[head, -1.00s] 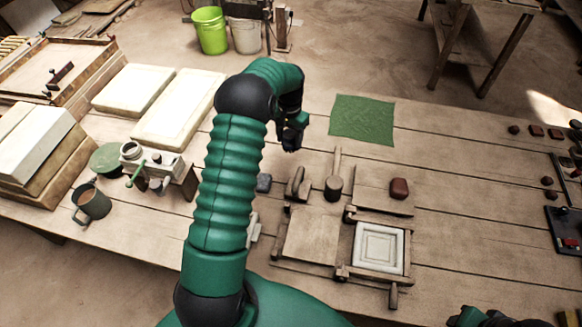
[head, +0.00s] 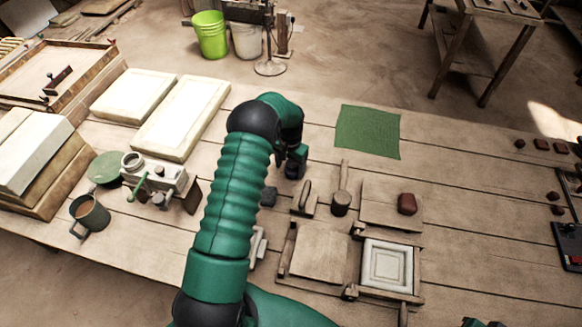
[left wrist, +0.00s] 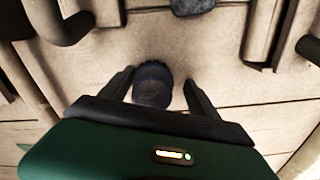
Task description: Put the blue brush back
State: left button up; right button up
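My left gripper (head: 296,170) hangs low over the table, left of the wooden handled tool. In the left wrist view its two fingers (left wrist: 160,92) stand apart. Between them is a dark, blue-grey, rounded thing (left wrist: 153,84), perhaps the blue brush. A gap shows between it and the right finger, and I cannot tell whether the left finger touches it. A dark blue-grey block (head: 268,196) lies on the table nearer to me; I cannot tell its use. Only a sliver of my right gripper (head: 482,323) shows at the bottom edge.
The wooden press (head: 322,252) with a white tile (head: 387,264) lies to the right and nearer. A wooden handled tool (head: 342,202) stands beside the gripper. A green cloth (head: 368,132) lies behind.

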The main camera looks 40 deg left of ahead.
aim_at(294, 165)
pick_arm(q)
jog(key=shift+d+r, duration=0.35)
jog(key=shift+d, duration=0.2)
jog(key=r, duration=0.4)
jog(key=shift+w+d, duration=0.1)
jog(key=shift+d, duration=0.2)
jog(key=r, duration=0.4)
jog(key=a+r, duration=0.1)
jog(key=r, duration=0.2)
jog(key=s+d+r+m+t, duration=0.1)
jog(key=s+d+r, duration=0.2)
jog(key=d, duration=0.6)
jog(key=s+d+r+m+t, duration=0.1)
jog(key=s+d+r, duration=0.15)
jog(key=d, duration=0.55)
jog(key=s+d, duration=0.8)
jog(key=s, duration=0.4)
jog(key=shift+s+d+f+t, duration=0.15)
jog(key=shift+s+f+t, duration=0.2)
jog(key=shift+f+t, duration=0.1)
pick_arm(e)
jog(key=shift+d+r, duration=0.15)
jog(key=shift+d, duration=0.25)
pick_arm(q)
jog(key=shift+d, duration=0.3)
pick_arm(e)
jog(key=shift+s+d, duration=0.1)
jog(key=shift+d, duration=0.2)
